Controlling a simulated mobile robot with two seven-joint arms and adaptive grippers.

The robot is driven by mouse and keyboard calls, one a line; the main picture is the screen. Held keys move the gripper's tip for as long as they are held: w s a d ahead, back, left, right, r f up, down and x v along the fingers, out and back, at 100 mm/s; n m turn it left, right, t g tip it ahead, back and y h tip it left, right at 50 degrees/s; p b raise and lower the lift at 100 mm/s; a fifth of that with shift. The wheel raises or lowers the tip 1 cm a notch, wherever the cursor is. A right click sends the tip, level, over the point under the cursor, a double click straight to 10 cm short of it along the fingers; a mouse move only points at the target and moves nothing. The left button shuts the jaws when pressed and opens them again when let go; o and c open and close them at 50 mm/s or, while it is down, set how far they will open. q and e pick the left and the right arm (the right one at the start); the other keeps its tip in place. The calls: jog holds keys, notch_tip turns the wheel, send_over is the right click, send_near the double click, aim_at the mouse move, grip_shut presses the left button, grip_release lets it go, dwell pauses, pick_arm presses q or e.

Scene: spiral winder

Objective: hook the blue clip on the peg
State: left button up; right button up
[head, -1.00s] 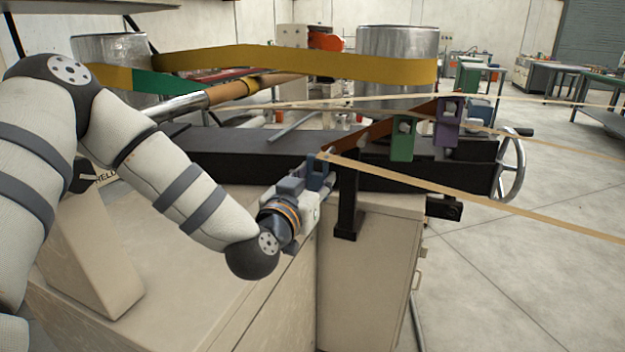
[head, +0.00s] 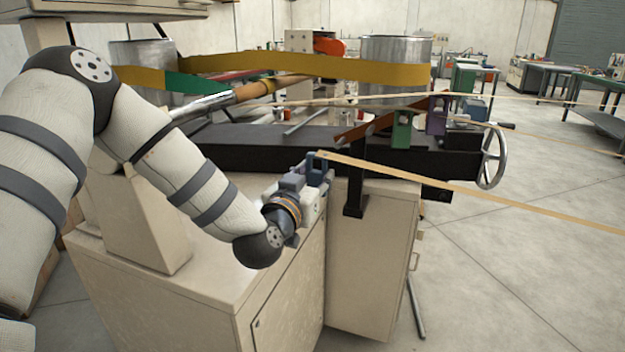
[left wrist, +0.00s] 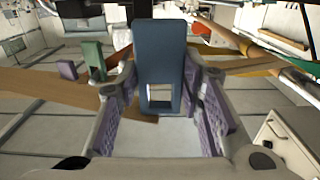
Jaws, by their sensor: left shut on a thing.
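The blue clip (left wrist: 157,48) stands upright between my left gripper's purple-padded fingers (left wrist: 160,125) in the left wrist view, with a square opening low in its face. In the head view the blue clip (head: 317,165) is small and partly hidden by my left gripper (head: 312,182), which is shut on it. It is left of the black post (head: 355,185) and apart from the brown bar. A small light peg (head: 369,129) shows on the brown bar (head: 352,134). My right gripper is not in view.
A green clip (head: 402,131) and a purple clip (head: 436,116) hang along the brown bar. A beige cabinet (head: 372,270) stands below, a handwheel (head: 491,157) at right.

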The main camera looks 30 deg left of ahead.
pick_arm(q)
jog(key=shift+s, duration=0.1)
jog(key=shift+s+d+r, duration=0.15)
jog(key=shift+s, duration=0.45)
jog(key=p+v, duration=0.2)
jog(key=v, duration=0.5)
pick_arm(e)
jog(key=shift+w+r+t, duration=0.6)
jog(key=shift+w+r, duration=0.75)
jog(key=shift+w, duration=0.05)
pick_arm(q)
jog(key=shift+s, duration=0.1)
